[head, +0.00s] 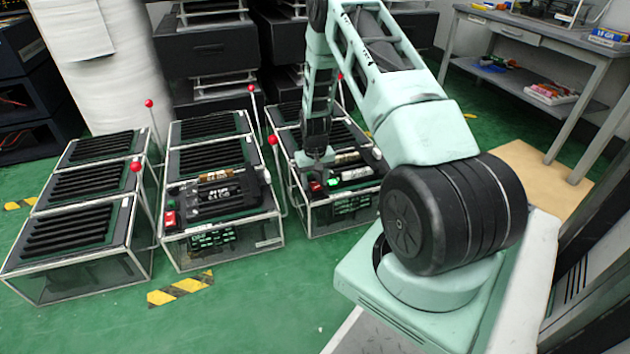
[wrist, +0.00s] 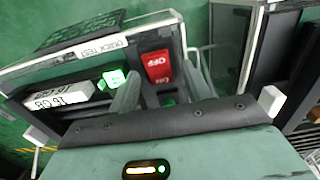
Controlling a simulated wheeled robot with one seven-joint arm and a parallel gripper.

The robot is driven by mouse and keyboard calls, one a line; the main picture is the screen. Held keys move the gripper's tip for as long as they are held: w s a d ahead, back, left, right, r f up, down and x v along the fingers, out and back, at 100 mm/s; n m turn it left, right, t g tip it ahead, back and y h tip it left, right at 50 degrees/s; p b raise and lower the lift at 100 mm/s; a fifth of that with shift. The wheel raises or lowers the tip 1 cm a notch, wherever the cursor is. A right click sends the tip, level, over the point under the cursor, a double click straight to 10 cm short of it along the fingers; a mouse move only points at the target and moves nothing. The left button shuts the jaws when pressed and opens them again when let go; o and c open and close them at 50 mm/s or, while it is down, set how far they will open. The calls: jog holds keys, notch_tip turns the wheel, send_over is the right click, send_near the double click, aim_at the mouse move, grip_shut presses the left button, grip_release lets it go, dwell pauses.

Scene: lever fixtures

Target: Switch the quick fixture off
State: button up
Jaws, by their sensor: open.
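The quick fixture (head: 318,217) is the right box of the front row in the head view. Its label (wrist: 100,48) reads QUICK TEST in the wrist view. A red OFF button (wrist: 157,66) and a lit green button (wrist: 113,78) sit side by side on its top panel. The same red (head: 315,187) and green (head: 333,182) buttons show small in the head view. My gripper (wrist: 162,74) is open and empty. Its fingers are over the panel, with the red button between them in the picture. I cannot tell whether a fingertip touches the panel.
A similar fixture (head: 263,229) with a black device and red button stands to the left. Further left is a slatted box (head: 75,285). Red-knobbed levers (head: 136,167) rise beside the boxes. A grey workbench (head: 535,38) stands at the back right. Green floor is clear in front.

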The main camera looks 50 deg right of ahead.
jog(key=c, duration=1)
jog(key=shift+s+r+p, duration=0.1)
jog(key=shift+r+p, duration=0.05)
jog(key=shift+p, duration=0.2)
jog(key=shift+s+a+t+h+p, duration=0.2)
jog(key=shift+t+h+p, duration=0.3)
jog(key=shift+t+p, duration=0.3)
jog(key=shift+s+a+t+h+p, duration=0.2)
jog(key=shift+t+h, duration=0.25)
jog(key=shift+t, duration=0.3)
jog(key=shift+s+t+h+p, duration=0.1)
jog(key=shift+t+h+p, duration=0.15)
jog(key=shift+t+h, duration=0.35)
jog(key=shift+o, duration=0.2)
jog(key=shift+t, duration=0.35)
jog(key=shift+c, duration=0.2)
